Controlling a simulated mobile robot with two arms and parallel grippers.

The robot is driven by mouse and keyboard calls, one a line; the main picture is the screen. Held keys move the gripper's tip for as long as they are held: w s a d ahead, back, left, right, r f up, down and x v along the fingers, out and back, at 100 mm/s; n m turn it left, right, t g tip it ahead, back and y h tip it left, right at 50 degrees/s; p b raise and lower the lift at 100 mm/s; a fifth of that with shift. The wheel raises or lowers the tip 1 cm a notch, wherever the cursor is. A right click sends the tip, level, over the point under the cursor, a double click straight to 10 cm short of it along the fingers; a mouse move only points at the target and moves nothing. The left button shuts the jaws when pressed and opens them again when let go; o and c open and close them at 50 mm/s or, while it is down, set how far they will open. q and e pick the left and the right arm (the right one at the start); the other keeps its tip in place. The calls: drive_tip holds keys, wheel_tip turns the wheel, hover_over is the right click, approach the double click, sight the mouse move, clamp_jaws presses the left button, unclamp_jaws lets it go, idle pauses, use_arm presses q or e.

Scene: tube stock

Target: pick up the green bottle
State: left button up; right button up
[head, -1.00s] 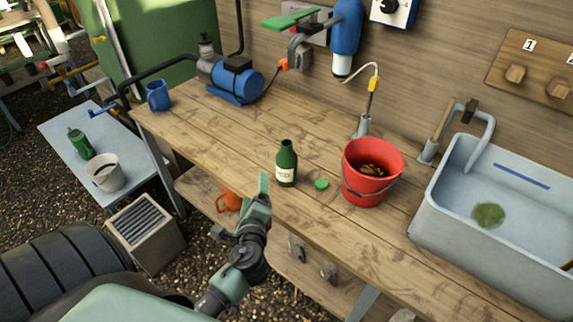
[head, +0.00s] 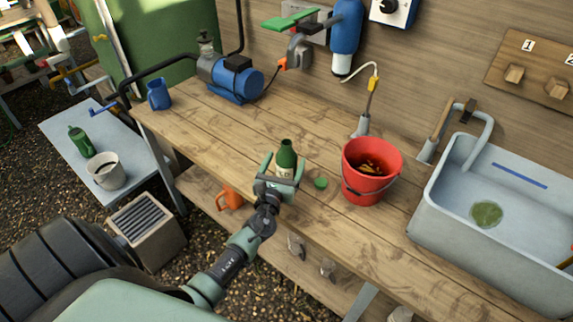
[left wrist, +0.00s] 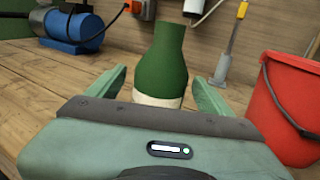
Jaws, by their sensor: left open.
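The green bottle (head: 287,154) stands upright on the wooden bench, with a cream label around its lower part. Its mouth is open at the top. My left gripper (head: 283,167) is open, with one finger on each side of the bottle. In the left wrist view the bottle (left wrist: 162,60) rises between the two fingers of my left gripper (left wrist: 160,92), and the gripper body hides its lower part. I cannot tell whether the fingers touch it. My right gripper is in neither view.
A green cap (head: 320,183) lies just right of the bottle. A red bucket (head: 371,190) with a handle stands further right, before a sink (head: 436,205). A blue pump (head: 236,80) and a blue mug (head: 158,94) stand at the back left. Bare bench (head: 215,125) lies left of the bottle.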

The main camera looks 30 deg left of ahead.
use_arm(q)
drive_tip(key=shift+w+a, duration=0.2)
drive_tip(key=shift+w, duration=0.5)
clamp_jaws()
drive_tip(key=shift+r, duration=0.2)
drive_tip(key=shift+r+p, duration=0.7)
drive_tip(key=shift+r, duration=0.3)
wheel_tip(320, 180, up, 18)
drive_tip(key=p, duration=1.4)
drive_tip(key=shift+f+p, duration=0.25)
drive_tip(key=shift+p, duration=0.05)
